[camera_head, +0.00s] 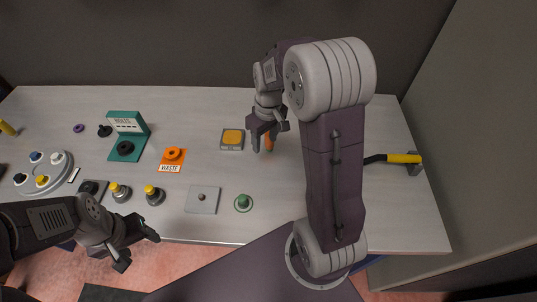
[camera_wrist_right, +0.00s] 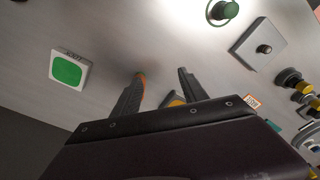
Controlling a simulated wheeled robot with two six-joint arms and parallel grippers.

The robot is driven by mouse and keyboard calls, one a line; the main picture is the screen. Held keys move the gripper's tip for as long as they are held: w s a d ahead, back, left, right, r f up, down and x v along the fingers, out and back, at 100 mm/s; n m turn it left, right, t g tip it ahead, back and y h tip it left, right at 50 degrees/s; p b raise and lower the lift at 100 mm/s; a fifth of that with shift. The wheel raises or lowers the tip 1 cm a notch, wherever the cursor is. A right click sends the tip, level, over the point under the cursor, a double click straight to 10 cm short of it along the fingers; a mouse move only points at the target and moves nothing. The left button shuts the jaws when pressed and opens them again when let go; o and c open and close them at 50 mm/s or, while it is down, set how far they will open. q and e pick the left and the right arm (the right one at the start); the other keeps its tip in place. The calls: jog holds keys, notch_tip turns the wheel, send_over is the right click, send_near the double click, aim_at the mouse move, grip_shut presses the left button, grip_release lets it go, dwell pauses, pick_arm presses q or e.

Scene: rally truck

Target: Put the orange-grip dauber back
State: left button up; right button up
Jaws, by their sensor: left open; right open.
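The orange-grip dauber (camera_head: 269,142) is by the fingers of my right gripper (camera_head: 262,134), above or on the table right of the yellow pad. In the right wrist view a strip of its orange grip (camera_wrist_right: 143,84) and a green end show beside the left finger; the rest is hidden. My right gripper (camera_wrist_right: 160,88) is open, and I cannot tell whether a finger touches the dauber. My left gripper (camera_head: 137,247) is open and empty near the front table edge. A yellow pad (camera_head: 232,137) sits in a grey holder.
A teal stand (camera_head: 127,148), an orange waste holder (camera_head: 172,157), a grey plate with a knob (camera_head: 202,199) and a green knob (camera_head: 243,202) stand on the table. A yellow-handled tool (camera_head: 404,158) lies at right. A green square pad (camera_wrist_right: 67,70) shows in the wrist view.

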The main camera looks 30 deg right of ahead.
jog(key=s+a+f+m, duration=0.1)
jog(key=s+a, duration=0.2)
jog(key=s, duration=0.3)
jog(key=s+a+f+m, duration=0.1)
jog(key=s+a+m, duration=0.1)
jog(key=s, duration=0.4)
jog(key=shift+s+a+f, duration=0.3)
jog(key=shift+a+f, duration=0.1)
jog(key=shift+a, duration=0.25)
